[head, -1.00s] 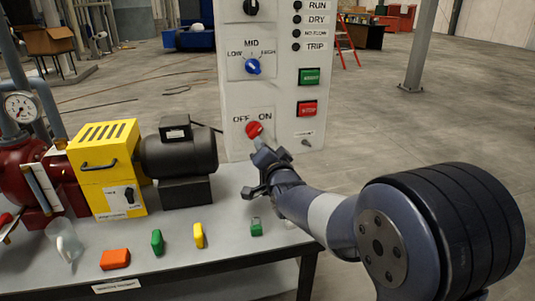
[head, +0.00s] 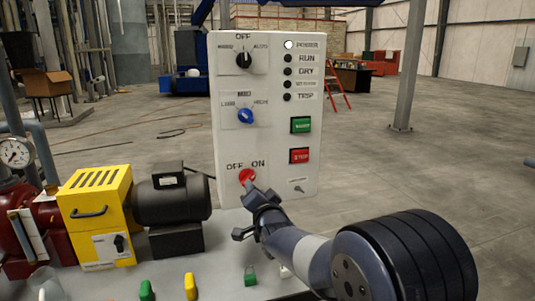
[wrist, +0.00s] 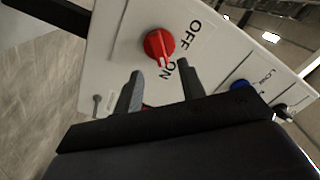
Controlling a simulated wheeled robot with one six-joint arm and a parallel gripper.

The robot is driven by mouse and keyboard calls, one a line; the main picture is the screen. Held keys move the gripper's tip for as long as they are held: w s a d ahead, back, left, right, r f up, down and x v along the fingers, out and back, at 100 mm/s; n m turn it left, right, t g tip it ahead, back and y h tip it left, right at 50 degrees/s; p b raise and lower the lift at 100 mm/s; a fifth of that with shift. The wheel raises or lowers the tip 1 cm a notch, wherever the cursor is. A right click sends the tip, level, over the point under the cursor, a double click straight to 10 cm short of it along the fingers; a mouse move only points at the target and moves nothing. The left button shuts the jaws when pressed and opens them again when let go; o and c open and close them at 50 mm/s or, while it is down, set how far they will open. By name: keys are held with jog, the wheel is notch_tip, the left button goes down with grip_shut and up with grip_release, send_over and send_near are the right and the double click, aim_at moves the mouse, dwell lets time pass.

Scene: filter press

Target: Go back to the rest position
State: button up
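A white control panel (head: 222,130) stands upright behind the table. Its red OFF/ON knob (head: 247,177) is low on the panel, and its white mark points toward ON in the wrist view (wrist: 158,44). The lamp marked POWER (head: 288,44) is lit white. My gripper (head: 254,212) is in front of the panel, just below the red knob. In the wrist view its two fingers (wrist: 159,84) are spread with nothing between them. They appear clear of the knob.
A yellow box (head: 96,215) and a dark motor (head: 172,202) stand on the table left of my arm. Yellow (head: 190,287) and green (head: 250,276) pieces lie near the front. The blue selector (head: 245,116) and green button (head: 301,125) sit higher. Floor at right is open.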

jog(key=x, duration=0.6)
jog(key=shift+p, duration=0.3)
jog(key=shift+s, duration=0.1)
